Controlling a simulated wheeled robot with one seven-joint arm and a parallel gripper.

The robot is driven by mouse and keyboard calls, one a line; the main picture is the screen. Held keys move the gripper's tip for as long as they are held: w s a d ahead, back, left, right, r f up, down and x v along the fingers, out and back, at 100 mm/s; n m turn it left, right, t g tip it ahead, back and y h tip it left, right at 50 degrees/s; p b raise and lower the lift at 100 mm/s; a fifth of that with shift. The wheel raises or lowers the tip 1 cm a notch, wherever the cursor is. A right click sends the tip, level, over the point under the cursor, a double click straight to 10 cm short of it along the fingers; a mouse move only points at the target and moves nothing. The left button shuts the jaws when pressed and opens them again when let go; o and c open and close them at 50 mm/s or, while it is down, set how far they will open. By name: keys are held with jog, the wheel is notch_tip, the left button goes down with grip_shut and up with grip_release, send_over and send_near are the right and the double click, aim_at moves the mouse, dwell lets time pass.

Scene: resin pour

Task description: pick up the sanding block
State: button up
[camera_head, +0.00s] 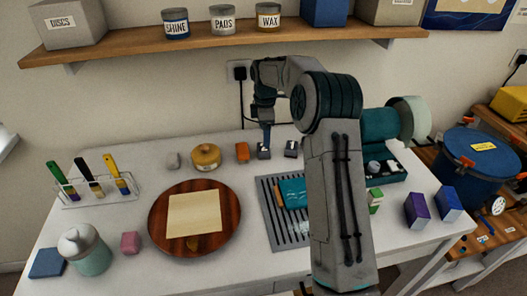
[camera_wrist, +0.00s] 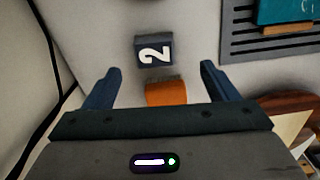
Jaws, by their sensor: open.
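The orange block (camera_head: 242,152), which looks most like the sanding block, lies on the white table toward the wall. It also shows in the wrist view (camera_wrist: 166,93), where my gripper's body hides its lower part. A dark grey block marked "2" (camera_wrist: 154,51) lies just beyond it. My gripper (camera_wrist: 158,72) is open and empty, its fingers spread on either side of the orange block in that view. In the head view my gripper (camera_head: 265,138) points down near the small dark blocks. Its height above the table is hard to tell.
A round yellow-brown tin (camera_head: 205,157) stands left of the orange block. A second dark block (camera_head: 291,149) lies to the right. A slatted grey rack (camera_head: 268,205) holds a teal item. A round wooden board (camera_head: 160,238) lies in front. The wall, a cord and a shelf (camera_head: 140,52) are behind.

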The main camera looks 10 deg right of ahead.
aim_at(264, 151)
jog(key=shift+w+f, duration=0.2)
jog(key=shift+f, duration=0.55)
jog(key=f, duration=0.2)
jog(key=f+p, duration=0.1)
jog(key=f, duration=0.3)
jog(key=shift+w+a+f+p, duration=0.15)
jog(key=shift+w+f+p, duration=0.15)
jog(key=shift+p, duration=0.1)
jog(key=c, duration=1.1)
